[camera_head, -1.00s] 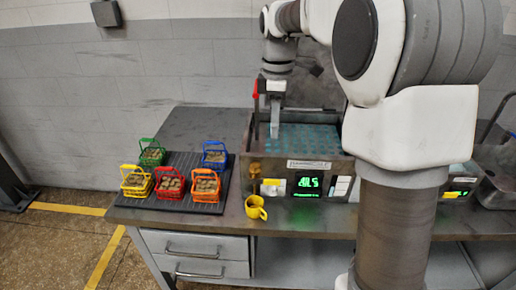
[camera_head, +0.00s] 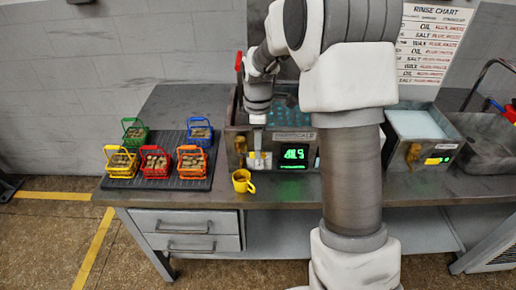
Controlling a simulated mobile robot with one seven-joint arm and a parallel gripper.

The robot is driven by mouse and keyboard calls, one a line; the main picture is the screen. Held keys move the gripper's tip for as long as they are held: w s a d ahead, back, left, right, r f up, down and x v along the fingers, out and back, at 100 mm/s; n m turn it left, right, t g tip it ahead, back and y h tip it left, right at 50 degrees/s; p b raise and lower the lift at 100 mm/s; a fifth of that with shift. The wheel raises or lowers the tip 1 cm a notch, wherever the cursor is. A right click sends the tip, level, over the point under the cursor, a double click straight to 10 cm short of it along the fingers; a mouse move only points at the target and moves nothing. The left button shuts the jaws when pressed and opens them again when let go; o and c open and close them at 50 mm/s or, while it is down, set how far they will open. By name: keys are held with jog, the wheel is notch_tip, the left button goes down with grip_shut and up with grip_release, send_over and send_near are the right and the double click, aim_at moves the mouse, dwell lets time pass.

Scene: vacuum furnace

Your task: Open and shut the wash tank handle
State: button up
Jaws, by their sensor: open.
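The wash tank (camera_head: 229,112) is a metal tank with teal liquid, a green lit display and a front panel. A brass tap (camera_head: 240,147) is on the left of its front face. A red grip (camera_head: 239,60) rises at the tank's back left; I cannot tell which of the two is the handle. My gripper (camera_head: 258,158) points down at the tank's front, just right of the brass tap and over the panel left of the display. It looks empty and apart from the tap, but its fingers are small and their gap is hard to see. My arm hides the tank's right side.
A yellow mug (camera_head: 243,181) stands on the bench below the tap. Several coloured baskets of parts stand on a dark ribbed mat (camera_head: 188,184) at the left. A second tank (camera_head: 436,127) and a metal sink (camera_head: 487,140) are at the right. A rinse chart (camera_head: 431,45) hangs behind.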

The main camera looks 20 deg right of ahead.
jog(key=shift+f, duration=0.8)
grip_shut()
dwell(0.9)
